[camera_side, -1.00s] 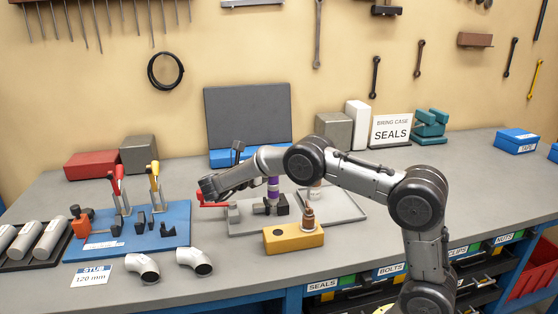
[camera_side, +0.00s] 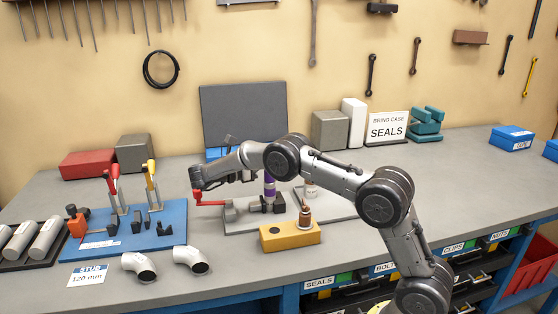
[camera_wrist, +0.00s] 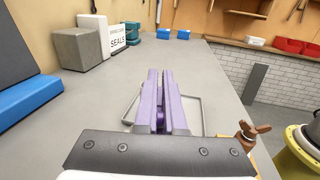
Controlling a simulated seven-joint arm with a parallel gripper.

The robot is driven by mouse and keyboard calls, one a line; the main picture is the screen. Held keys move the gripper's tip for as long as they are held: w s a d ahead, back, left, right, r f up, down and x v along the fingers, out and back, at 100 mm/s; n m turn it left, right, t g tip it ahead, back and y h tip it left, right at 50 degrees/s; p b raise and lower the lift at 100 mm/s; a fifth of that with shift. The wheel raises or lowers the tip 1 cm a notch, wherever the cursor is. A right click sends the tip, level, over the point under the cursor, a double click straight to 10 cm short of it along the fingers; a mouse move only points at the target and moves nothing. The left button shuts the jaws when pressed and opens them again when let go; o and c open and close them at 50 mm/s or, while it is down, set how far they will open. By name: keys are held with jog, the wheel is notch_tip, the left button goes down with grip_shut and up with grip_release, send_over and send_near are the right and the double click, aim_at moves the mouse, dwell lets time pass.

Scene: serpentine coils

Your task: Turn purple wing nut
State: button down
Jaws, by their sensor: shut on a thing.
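The purple wing nut shows in the wrist view as a darker purple piece (camera_wrist: 160,120) low between the two long purple-tinted fingers of my gripper (camera_wrist: 162,74). The fingers are shut on it and hide most of it. In the side view its purple post (camera_side: 270,188) stands upright on a grey plate (camera_side: 240,226), among dark clamp blocks. My forearm crosses in front of the top of the post there, so the grip itself is hidden in that view. My wrist is left of the post, beside a red handle (camera_side: 208,203).
A yellow block (camera_side: 290,237) with a brown wing nut (camera_side: 305,214) stands right in front. A blue board (camera_side: 130,232) with red and yellow levers is at left. Two pipe elbows (camera_side: 192,260) lie near the front edge. A SEALS sign (camera_side: 388,128) stands behind.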

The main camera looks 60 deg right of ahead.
jog(key=c, duration=1)
grip_release()
